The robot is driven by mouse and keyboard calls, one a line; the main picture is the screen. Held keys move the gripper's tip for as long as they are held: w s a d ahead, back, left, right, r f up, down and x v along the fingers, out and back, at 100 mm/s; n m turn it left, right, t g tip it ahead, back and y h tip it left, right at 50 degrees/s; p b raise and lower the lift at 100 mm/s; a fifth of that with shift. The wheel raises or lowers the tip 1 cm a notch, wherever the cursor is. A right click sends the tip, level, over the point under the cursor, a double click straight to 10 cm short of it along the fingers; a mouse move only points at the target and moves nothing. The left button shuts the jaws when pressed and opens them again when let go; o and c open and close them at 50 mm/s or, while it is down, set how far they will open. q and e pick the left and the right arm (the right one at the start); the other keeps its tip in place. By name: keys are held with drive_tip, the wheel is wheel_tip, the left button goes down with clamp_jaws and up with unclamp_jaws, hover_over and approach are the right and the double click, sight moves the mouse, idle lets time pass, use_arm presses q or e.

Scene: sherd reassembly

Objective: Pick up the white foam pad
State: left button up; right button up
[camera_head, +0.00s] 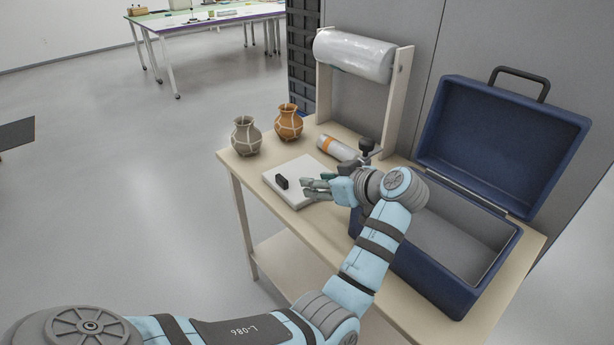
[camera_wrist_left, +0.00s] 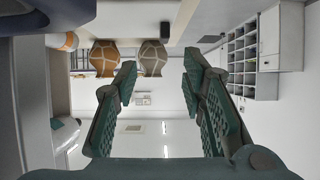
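The white foam pad (camera_head: 288,197) lies flat near the front left of the wooden table, with a small black block (camera_head: 281,182) on it. My left gripper (camera_head: 309,188) is low over the right part of the pad, its fingers pointing left toward the block. In the left wrist view the picture is upside down; the fingers (camera_wrist_left: 160,72) are spread apart with nothing between them. The pad (camera_wrist_left: 135,12) and black block (camera_wrist_left: 165,30) show at the top there. I cannot tell whether the fingers touch the pad. My right gripper is in neither view.
A grey pot (camera_head: 246,136) and an orange pot (camera_head: 288,122) stand behind the pad. A white bottle with an orange band (camera_head: 336,147) lies beyond the gripper. An open blue case (camera_head: 440,292) fills the right side. A wrap roll (camera_head: 353,54) hangs on a wooden stand (camera_head: 400,88).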

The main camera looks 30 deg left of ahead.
use_arm(q)
drive_tip(key=b, duration=0.2)
approach(283, 179)
drive_tip(key=shift+w+a+f, duration=0.75)
drive_tip(key=shift+a+f, duration=0.25)
drive_tip(key=x, duration=0.1)
drive_tip(key=b+x, duration=0.1)
drive_tip(key=x, duration=0.1)
drive_tip(key=shift+s+a, duration=0.2)
drive_tip(key=shift+a, duration=0.3)
drive_tip(key=shift+b+x, duration=0.5)
drive_tip(key=shift+x, duration=0.7)
drive_tip(key=shift+r, duration=0.1)
clamp_jaws()
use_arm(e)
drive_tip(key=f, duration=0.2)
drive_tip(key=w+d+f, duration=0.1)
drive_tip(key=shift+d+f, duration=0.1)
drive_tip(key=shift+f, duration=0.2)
